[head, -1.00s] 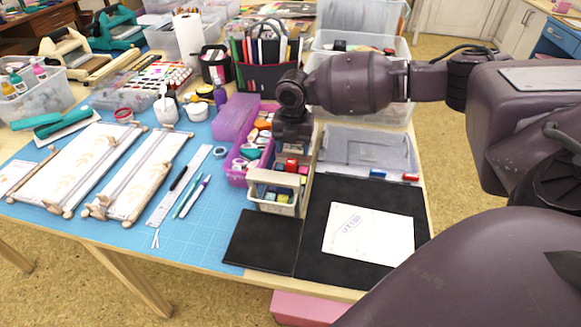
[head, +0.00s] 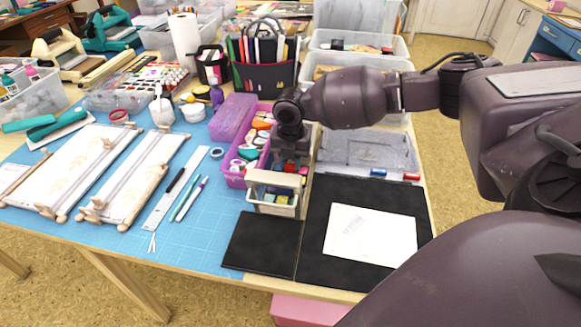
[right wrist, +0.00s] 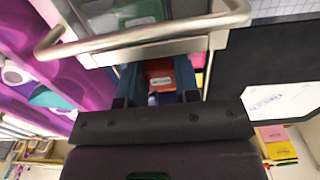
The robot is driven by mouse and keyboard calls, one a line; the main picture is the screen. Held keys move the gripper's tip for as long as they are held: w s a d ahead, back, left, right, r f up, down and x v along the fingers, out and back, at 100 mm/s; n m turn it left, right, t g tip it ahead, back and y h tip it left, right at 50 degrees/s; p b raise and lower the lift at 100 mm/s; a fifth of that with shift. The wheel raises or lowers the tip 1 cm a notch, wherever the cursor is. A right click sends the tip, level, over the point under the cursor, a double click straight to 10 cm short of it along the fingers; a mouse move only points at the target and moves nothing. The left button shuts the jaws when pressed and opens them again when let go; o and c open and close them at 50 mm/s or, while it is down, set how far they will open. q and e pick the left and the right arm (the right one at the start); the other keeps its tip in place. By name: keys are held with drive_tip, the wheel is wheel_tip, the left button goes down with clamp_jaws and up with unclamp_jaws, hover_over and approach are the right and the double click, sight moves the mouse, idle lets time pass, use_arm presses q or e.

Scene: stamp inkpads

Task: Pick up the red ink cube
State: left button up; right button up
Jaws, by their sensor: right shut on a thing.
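The red ink cube (right wrist: 158,72) shows in the right wrist view between the blue fingers of my right gripper (right wrist: 158,84). The gripper is shut on it. In the head view my right gripper (head: 290,163) points down at the back of a small white basket (head: 274,211) with a beige handle bar (head: 275,180). There the cube is mostly hidden by the gripper. Other coloured ink cubes sit in the basket. I cannot tell whether the red cube touches the basket. My left gripper is not in view.
A purple bin (head: 236,181) of craft items stands left of the basket. A black mat (head: 314,255) with a stamped white sheet (head: 369,236) lies to the right. A clear plastic tray (head: 370,150) is behind the mat. The blue cutting mat (head: 216,229) has free room at front left.

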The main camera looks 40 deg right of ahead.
drive_tip(key=shift+r, duration=0.6)
wheel_tip(320, 180, up, 19)
drive_tip(key=p, duration=0.3)
drive_tip(key=shift+p, duration=0.35)
drive_tip(key=shift+f, duration=0.1)
